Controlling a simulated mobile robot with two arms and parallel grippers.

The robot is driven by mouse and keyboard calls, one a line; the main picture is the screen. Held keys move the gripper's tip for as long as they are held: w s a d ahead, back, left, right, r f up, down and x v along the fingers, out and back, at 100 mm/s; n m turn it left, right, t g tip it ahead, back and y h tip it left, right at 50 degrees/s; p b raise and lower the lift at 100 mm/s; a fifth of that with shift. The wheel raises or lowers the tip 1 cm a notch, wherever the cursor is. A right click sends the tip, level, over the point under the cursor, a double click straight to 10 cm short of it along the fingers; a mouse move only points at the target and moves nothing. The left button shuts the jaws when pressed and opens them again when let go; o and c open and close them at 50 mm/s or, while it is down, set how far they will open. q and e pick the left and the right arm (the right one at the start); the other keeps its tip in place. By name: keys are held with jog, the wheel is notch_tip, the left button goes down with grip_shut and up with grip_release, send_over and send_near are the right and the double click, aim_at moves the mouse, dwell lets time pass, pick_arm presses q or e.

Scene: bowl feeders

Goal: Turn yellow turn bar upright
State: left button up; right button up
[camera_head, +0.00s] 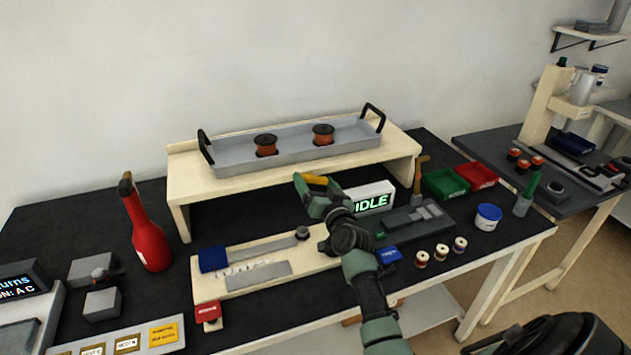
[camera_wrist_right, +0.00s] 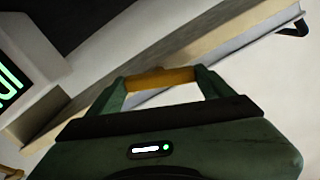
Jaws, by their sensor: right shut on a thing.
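The yellow turn bar (camera_head: 315,180) is a short bar lying roughly level in the head view, in front of the raised shelf. My right gripper (camera_head: 317,186) is shut on it, above the workbench. In the right wrist view the bar (camera_wrist_right: 160,79) spans between the two fingertips of the gripper (camera_wrist_right: 160,84). My arm hides what lies directly below and behind the bar. My left gripper is not in view.
A cream shelf (camera_head: 190,190) with a grey tray (camera_head: 228,163) holding two spools stands behind. A lit IDLE display (camera_head: 371,197) is just right of the gripper. A red bottle (camera_head: 149,241) stands left. Green (camera_head: 445,184) and red bins (camera_head: 477,176) sit right.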

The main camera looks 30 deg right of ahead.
jog(key=m+p, duration=0.1)
jog(key=m, duration=0.9)
jog(key=shift+p, duration=0.35)
jog(key=shift+f+m, duration=0.1)
jog(key=shift+m, duration=1.8)
jog(key=o, duration=1.3)
jog(key=v, duration=0.8)
